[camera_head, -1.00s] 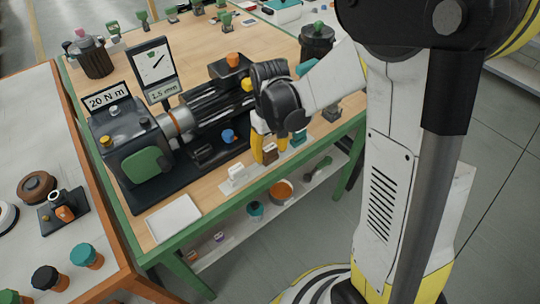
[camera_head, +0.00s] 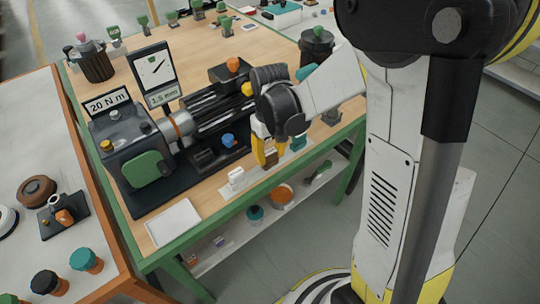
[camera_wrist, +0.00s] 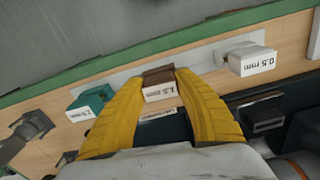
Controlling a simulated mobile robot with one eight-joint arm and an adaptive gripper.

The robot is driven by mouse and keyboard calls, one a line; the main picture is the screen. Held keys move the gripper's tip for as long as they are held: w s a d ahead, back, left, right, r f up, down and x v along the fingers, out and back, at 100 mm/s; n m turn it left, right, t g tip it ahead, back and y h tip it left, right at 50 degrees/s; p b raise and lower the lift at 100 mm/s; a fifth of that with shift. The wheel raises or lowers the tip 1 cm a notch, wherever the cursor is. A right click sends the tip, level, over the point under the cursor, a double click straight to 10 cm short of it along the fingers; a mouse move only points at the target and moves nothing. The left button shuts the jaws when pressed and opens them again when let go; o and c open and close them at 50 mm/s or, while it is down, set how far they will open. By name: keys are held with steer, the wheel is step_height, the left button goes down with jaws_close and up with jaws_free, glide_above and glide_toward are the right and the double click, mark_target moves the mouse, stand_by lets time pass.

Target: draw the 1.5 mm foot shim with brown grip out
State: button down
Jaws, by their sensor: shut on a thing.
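The brown-grip foot shim (camera_wrist: 158,76) is a small block with a white labelled face; the label is partly hard to read. It stands on a pale strip between a teal-grip shim (camera_wrist: 92,102) and a white 0.5 mm shim (camera_wrist: 251,60). My gripper (camera_wrist: 157,82) has its two yellow fingers on either side of the brown grip, shut on it. In the head view my gripper (camera_head: 264,152) is low at the front edge of the bench, and the brown shim (camera_head: 270,159) shows just beside the fingers. Whether the shim is lifted off the strip cannot be told.
A dark machine (camera_head: 135,150) with a green panel stands behind and left, with a "20 N m" sign (camera_head: 107,103) and a "1.5 mm" screen (camera_head: 155,75). A white plate (camera_head: 174,222) lies at the bench corner. A lower shelf (camera_head: 225,240) holds small items.

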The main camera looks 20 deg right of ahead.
mark_target(270, 151)
steer(key=shift+r+p, duration=0.45)
steer(key=shift+r, duration=0.2)
steer(key=shift+r+p, duration=1.85)
steer(key=shift+r, duration=0.7)
